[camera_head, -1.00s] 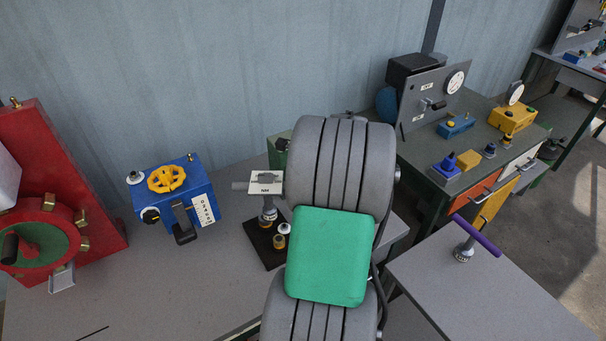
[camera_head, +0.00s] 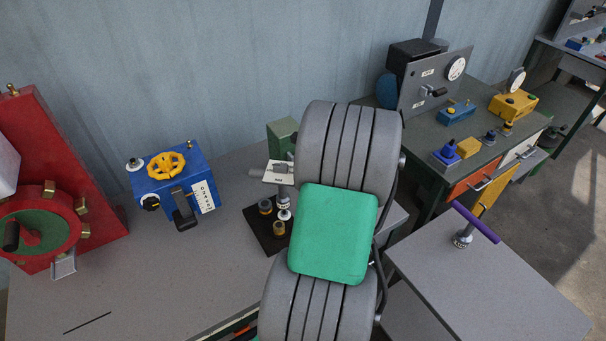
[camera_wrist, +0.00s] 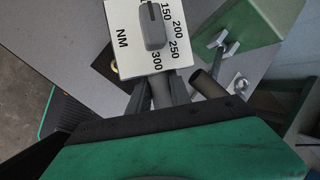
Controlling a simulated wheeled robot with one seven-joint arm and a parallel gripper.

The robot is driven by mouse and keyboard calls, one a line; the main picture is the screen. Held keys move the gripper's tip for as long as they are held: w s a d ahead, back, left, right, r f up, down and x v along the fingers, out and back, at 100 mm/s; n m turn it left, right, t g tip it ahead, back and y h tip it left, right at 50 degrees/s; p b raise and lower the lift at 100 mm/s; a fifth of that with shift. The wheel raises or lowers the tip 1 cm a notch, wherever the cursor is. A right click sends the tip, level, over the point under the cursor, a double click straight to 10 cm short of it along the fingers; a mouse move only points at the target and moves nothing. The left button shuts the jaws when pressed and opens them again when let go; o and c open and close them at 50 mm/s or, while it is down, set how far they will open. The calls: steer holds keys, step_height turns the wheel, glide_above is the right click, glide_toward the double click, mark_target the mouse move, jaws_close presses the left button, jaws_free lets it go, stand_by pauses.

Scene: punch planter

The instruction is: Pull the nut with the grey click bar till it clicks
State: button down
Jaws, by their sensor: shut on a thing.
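The grey click bar shows in the head view with its grey end (camera_head: 256,173) and white scale plate (camera_head: 276,178). In the wrist view the scale plate (camera_wrist: 125,40) reads NM with numbers up to 300, and a grey pointer knob (camera_wrist: 152,28) sits on it. My gripper (camera_wrist: 158,92) is shut on the bar's grey shaft just below the plate. In the head view my arm hides the gripper. Under the plate, a metal post (camera_head: 284,200) stands over the black base plate (camera_head: 252,231). I cannot tell the nut apart there.
A green block (camera_head: 281,139) stands behind the bar; it is close on the right in the wrist view (camera_wrist: 240,25). A blue box with a yellow handwheel (camera_head: 166,165) is to the left. A side table with a purple-handled tool (camera_head: 476,222) is to the right.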

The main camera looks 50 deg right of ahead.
steer(key=shift+f, duration=0.6)
steer(key=shift+r, duration=0.15)
steer(key=shift+p, duration=0.5)
steer(key=shift+f+b, duration=1.2)
steer(key=shift+f, duration=1.05)
